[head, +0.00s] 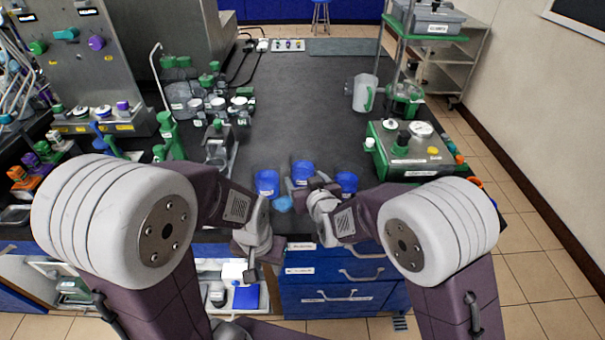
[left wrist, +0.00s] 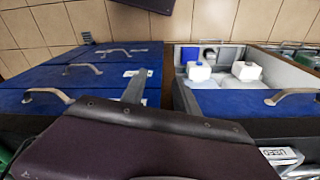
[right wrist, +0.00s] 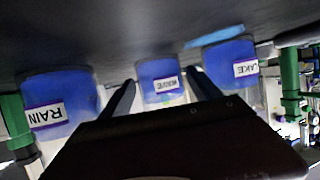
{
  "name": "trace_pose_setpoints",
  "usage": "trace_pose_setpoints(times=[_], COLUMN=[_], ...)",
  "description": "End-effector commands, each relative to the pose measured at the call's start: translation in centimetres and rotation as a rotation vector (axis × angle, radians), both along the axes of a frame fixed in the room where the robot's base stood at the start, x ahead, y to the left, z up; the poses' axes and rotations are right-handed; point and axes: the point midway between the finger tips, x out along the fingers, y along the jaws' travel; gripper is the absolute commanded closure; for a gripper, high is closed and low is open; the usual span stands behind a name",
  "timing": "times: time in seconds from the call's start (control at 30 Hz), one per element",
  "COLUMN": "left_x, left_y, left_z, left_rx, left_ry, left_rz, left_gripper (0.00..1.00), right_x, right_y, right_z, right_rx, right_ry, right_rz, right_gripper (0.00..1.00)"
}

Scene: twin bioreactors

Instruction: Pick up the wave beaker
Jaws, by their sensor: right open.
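The wave beaker is a blue-filled beaker labelled WAVE (right wrist: 160,82), seen upside down between my right gripper's fingers in the right wrist view. In the head view it is the middle blue beaker (head: 302,170), partly hidden by that gripper. My right gripper (head: 302,186) is open, with its fingers apart to either side of the beaker; I cannot tell whether they touch it. My left gripper (head: 243,270) appears open and empty, low in front of the counter drawers.
The LAKE beaker (right wrist: 230,65) and RAIN beaker (right wrist: 58,103) stand close on either side. A light blue item (head: 283,203) lies near the counter's front edge. A green-trimmed device (head: 410,150) stands right; glassware (head: 210,105) stands left. The counter behind the beakers is clear.

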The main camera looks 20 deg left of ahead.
Motion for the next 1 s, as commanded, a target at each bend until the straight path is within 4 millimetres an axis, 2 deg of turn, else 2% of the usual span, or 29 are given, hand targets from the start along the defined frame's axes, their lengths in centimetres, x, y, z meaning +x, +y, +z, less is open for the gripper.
trace_pose_setpoints(times=[0.13, 0.4, 0.6, 0.83, 0.93, 1.0], left_x=[0.0, 0.0, 0.0, 0.0, 0.0, 0.0], left_y=[0.0, 0.0, 0.0, 0.0, 0.0, 0.0], left_z=[-0.1, -0.1, -0.1, 0.0, 0.5, 0.9], left_rx=[0.0, 0.0, 0.0, 0.0, 0.0, 0.0], left_ry=[0.0, 0.0, 0.0, 0.0, 0.0, 0.0], left_rz=[0.0, 0.0, 0.0, 0.0, 0.0, 0.0], left_gripper=[0.64, 0.64, 0.64, 0.64, 0.64, 0.64], right_x=[1.9, 2.3, 2.3, 2.3, 2.3, 2.3], right_y=[1.1, 1.3, 1.3, 1.3, 1.3, 1.4], right_z=[-1.0, -1.1, -1.1, -0.8, 1.1, 3.0], right_rx=[0.0, 0.0, 0.0, 0.001, 0.004, 0.005], right_ry=[0.0, -0.001, 0.0, -0.001, -0.004, -0.005], right_rz=[-0.001, -0.001, -0.001, -0.001, -0.002, -0.002], right_gripper=[0.28, 0.28, 0.82, 0.82, 0.82, 0.82])
